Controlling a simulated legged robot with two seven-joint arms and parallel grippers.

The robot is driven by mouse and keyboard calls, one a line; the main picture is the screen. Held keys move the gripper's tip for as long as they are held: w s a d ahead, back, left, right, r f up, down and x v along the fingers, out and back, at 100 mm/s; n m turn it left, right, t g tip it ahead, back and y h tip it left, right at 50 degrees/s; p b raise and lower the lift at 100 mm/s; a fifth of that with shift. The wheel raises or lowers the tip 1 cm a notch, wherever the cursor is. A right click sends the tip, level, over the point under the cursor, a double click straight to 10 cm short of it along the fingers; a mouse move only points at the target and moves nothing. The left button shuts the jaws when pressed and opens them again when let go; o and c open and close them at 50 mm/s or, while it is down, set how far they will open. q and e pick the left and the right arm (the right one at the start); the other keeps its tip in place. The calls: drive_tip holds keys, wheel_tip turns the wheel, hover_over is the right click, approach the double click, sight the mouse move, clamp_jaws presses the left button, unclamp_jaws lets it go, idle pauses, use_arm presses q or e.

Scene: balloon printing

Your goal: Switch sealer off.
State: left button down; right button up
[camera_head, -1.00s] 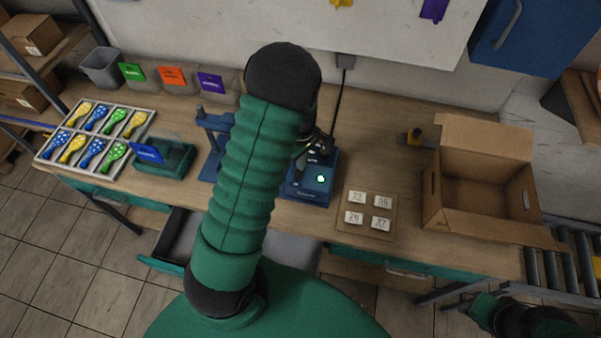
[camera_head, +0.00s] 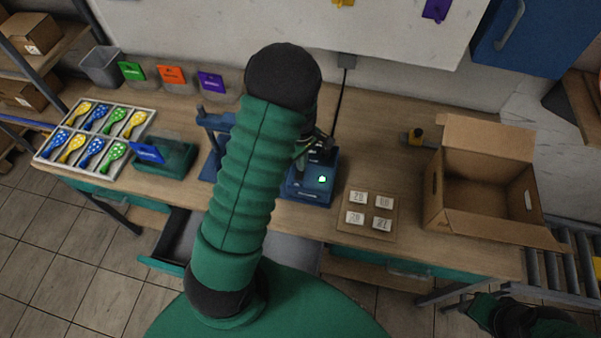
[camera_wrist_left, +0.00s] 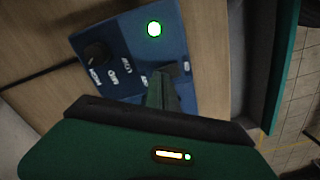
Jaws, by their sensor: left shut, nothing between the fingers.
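The sealer is a blue box (camera_head: 313,188) on the workbench, with a round light glowing green-white. In the left wrist view its blue panel (camera_wrist_left: 118,32) shows a black knob (camera_wrist_left: 97,53), white labels and the lit green light (camera_wrist_left: 154,29). My left gripper (camera_head: 318,146) is over the rear part of the sealer. In the wrist view its closed, empty fingers (camera_wrist_left: 162,82) are at the panel, beside a small dark part; I cannot tell whether they touch it. My left arm hides some of the sealer's surroundings. My right gripper (camera_head: 483,308) is low at the right, its jaws unclear.
A blue stand (camera_head: 211,135) is left of the sealer. A board with number tiles (camera_head: 369,232) lies to its right, then an open cardboard box (camera_head: 480,222). A balloon tray (camera_head: 52,153) and green container (camera_head: 176,168) are at the left. A drawer (camera_head: 170,243) stands open below.

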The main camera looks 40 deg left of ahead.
use_arm(q)
drive_tip(key=shift+f, duration=0.15)
drive_tip(key=shift+a+f, duration=0.25)
drive_tip(key=shift+d+f+b, duration=0.2)
drive_tip(key=shift+f+b, duration=0.05)
drive_tip(key=shift+b, duration=0.1)
wheel_tip(320, 180, up, 3)
drive_tip(key=shift+a+f+p, duration=0.1)
drive_tip(key=shift+f+p, duration=0.1)
drive_tip(key=shift+p, duration=1.05)
wheel_tip(320, 180, up, 5)
drive_tip(key=p, duration=0.4)
drive_tip(key=shift+f, duration=0.3)
